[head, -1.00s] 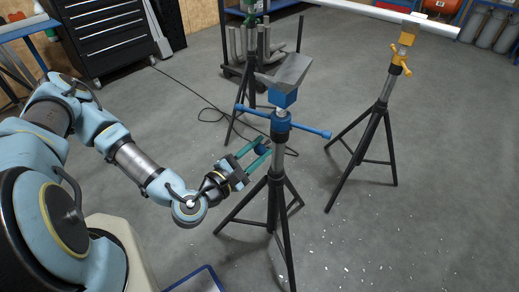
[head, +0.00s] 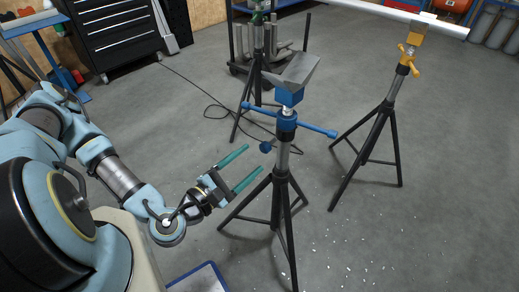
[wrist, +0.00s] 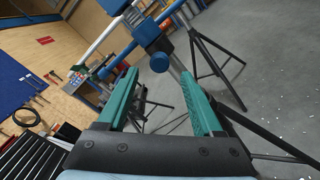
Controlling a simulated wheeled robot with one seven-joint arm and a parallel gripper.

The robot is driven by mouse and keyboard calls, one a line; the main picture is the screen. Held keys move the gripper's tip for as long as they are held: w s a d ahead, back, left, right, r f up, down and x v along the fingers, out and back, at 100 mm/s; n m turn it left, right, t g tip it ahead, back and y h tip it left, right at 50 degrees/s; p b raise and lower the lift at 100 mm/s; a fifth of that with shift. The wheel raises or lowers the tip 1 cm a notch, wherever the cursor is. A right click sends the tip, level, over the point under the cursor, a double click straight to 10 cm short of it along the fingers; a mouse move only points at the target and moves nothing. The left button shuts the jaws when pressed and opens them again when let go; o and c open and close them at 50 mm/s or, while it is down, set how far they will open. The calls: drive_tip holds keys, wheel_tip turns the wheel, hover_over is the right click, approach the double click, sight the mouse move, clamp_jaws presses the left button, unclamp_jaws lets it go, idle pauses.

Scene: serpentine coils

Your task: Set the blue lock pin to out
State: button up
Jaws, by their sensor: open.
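The blue lock pin (head: 266,147) shows as a round blue knob on the left side of the blue stand (head: 286,122), below its collar. It also shows in the wrist view (wrist: 159,62), just beyond the fingertips. My gripper (head: 254,158) has two green fingers spread apart, with nothing between them. It points at the knob from the lower left, with a small gap. In the wrist view, the open fingers (wrist: 160,74) frame the knob from either side. I cannot tell how far the pin stands out of the tube.
The blue stand has a long T-bar handle (head: 318,130) and splayed tripod legs (head: 278,205). A yellow stand (head: 404,62) on the right and a green stand behind carry a pale pipe (head: 400,14). A dark cable lies on the floor.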

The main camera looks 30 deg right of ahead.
drive_tip(key=p+v, duration=0.1)
drive_tip(key=v, duration=0.3)
drive_tip(key=shift+a, duration=0.1)
idle(0.4)
